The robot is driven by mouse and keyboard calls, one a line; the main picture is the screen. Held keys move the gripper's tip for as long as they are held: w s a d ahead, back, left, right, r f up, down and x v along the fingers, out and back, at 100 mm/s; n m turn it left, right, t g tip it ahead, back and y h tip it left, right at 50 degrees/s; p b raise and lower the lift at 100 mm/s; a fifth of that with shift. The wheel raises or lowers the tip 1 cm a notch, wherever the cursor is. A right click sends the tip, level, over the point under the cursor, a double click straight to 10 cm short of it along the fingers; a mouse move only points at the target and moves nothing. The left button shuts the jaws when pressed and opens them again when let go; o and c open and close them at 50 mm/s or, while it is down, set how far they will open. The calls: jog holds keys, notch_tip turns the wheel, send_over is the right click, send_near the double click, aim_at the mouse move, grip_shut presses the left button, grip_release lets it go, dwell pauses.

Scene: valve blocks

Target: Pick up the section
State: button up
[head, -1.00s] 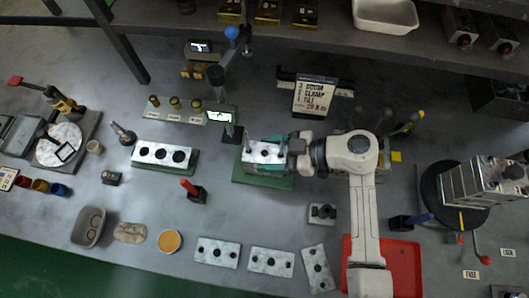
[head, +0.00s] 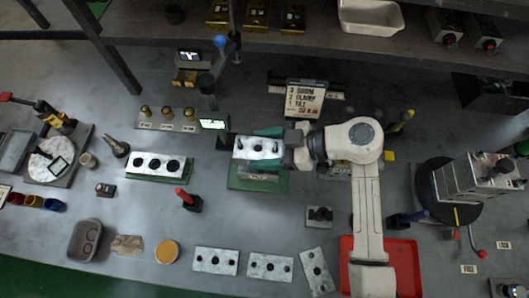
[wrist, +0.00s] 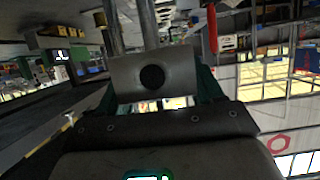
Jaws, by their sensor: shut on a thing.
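The section is a silvery metal block (head: 246,147) with dark round holes in its top. In the head view it is held above a green pad (head: 258,183), most of which shows bare below it. My gripper (head: 268,146) comes in from the right, its teal fingers shut on the block's sides. In the wrist view the block (wrist: 125,78) sits between the dark green fingers (wrist: 155,92), with one round hole facing the camera. The block looks roughly level. The far finger is partly hidden by the block.
A similar block with several holes (head: 154,166) lies on a green pad to the left. Flat plates (head: 215,261) lie in front. A red-handled tool (head: 189,200) stands left of the pad, and a small lit display (head: 213,124) stands behind. A block on a turntable (head: 480,180) is right.

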aim_at(264, 149)
notch_tip(264, 149, up, 12)
dwell(0.5)
jog(key=shift+r, duration=0.1)
